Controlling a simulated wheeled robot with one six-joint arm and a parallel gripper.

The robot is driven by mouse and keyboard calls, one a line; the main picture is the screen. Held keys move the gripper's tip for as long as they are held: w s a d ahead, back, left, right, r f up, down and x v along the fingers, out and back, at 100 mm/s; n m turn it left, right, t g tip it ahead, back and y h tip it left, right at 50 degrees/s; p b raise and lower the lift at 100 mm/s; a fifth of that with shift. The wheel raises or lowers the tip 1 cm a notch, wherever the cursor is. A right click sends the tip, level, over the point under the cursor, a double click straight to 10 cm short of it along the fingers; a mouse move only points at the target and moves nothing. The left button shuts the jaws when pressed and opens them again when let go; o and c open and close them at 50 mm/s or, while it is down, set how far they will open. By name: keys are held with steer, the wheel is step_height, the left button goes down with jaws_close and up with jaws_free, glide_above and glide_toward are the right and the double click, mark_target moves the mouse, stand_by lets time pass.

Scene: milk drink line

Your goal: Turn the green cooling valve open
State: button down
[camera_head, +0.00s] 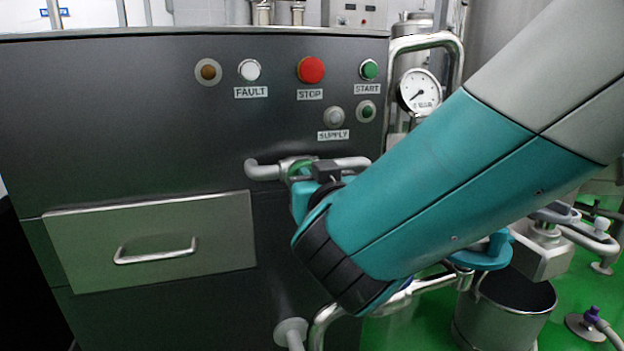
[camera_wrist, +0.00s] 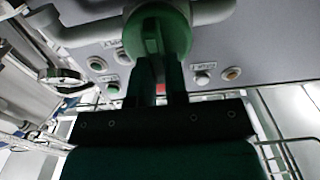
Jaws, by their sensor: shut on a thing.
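The green cooling valve (camera_wrist: 172,29) shows in the wrist view as a round green body on a grey pipe, with a green handle rib across its face. My gripper (camera_wrist: 160,65) is shut on that handle, its two dark fingers on either side of it. In the head view a green part of the valve (camera_head: 299,168) shows on the short grey pipe on the dark cabinet front. My teal and grey arm covers most of the gripper and the handle there.
The cabinet front (camera_head: 130,110) carries a red STOP button (camera_head: 311,69), a white FAULT lamp (camera_head: 249,70) and a green START button (camera_head: 369,69). A drawer (camera_head: 80,240) is below left. A gauge (camera_head: 420,91) and a metal bucket (camera_head: 500,325) are at right.

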steer(key=shift+s+a+f+n+p, duration=0.2)
steer(key=shift+n+p, duration=0.5)
steer(key=shift+n, duration=2.25)
steer(key=shift+w+a+f+n+p, duration=0.2)
steer(key=shift+n+p, duration=0.55)
steer(key=shift+n, duration=2.25)
steer(key=shift+s+a+f+n+p, duration=0.25)
steer(key=shift+n+p, duration=0.45)
steer(key=shift+n, duration=2.25)
steer(key=shift+f, duration=0.15)
steer(key=c, duration=1.1)
jaws_free()
steer(key=shift+c, duration=0.2)
